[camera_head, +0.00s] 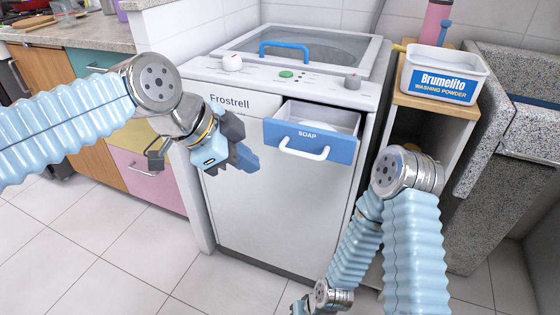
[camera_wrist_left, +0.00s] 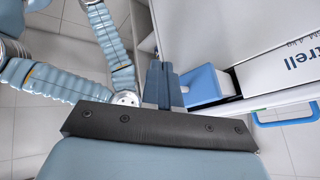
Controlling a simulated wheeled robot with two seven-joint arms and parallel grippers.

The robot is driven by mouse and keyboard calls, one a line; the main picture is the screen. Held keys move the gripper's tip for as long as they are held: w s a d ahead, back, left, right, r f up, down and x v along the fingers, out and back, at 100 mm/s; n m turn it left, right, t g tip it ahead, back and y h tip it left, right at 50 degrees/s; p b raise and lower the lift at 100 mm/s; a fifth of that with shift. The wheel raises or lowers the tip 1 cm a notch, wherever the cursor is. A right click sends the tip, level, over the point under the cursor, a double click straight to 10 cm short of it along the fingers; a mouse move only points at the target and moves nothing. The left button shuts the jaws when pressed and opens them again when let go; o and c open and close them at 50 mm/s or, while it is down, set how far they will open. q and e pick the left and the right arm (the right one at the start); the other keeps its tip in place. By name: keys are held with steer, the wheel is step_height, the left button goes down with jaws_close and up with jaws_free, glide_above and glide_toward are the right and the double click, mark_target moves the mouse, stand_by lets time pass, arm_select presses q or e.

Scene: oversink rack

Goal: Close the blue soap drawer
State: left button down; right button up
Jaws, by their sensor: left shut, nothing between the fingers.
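The blue soap drawer (camera_head: 280,133) stands open, pulled out of the white Frostrell washing machine (camera_head: 290,210). Its front carries a white bar handle (camera_head: 318,154), and its pale inside shows from above. My left gripper (camera_head: 247,158) is shut and empty, just left of the drawer front in the head view. In the left wrist view my shut fingers (camera_wrist_left: 164,82) appear beside the blue drawer (camera_wrist_left: 203,84); I cannot tell whether they touch it. My right arm hangs in front of the machine's right side, and its gripper fingers are not visible.
A Brumelito washing powder box (camera_head: 443,84) stands on a wooden-topped shelf (camera_head: 440,107) to the right. The machine's lid has a blue handle (camera_head: 285,46). Colored cabinets (camera_head: 146,180) stand at the left. The tiled floor in front is clear.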

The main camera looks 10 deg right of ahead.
mark_target(288, 153)
arm_select(q)
steer(key=s+a+r+m, duration=0.1)
steer(key=s+r+m, duration=0.3)
steer(key=s+r, duration=0.35)
steer(key=w+d+f, duration=0.6)
steer(key=d, duration=0.2)
steer(key=shift+w+f+h+b, duration=0.25)
steer(key=shift+f+h+b, duration=0.05)
steer(key=shift+f+b, duration=0.1)
arm_select(e)
steer(key=shift+d+f, duration=0.1)
steer(key=shift+f, duration=0.65)
arm_select(q)
steer(key=shift+w+d+r, duration=0.1)
steer(key=shift+w, duration=0.05)
steer(key=w+d+p, duration=0.2)
steer(key=w, duration=0.1)
steer(key=w+d+p, duration=0.3)
steer(key=w+p, duration=0.1)
steer(key=w, duration=0.1)
steer(key=shift+w+d, duration=0.3)
steer(key=shift+d, duration=0.1)
arm_select(e)
step_height(288, 153, up, 6)
steer(key=a, duration=0.2)
steer(key=shift+s, duration=0.35)
arm_select(q)
steer(key=shift+s, duration=0.1)
arm_select(e)
steer(key=shift+f, duration=0.15)
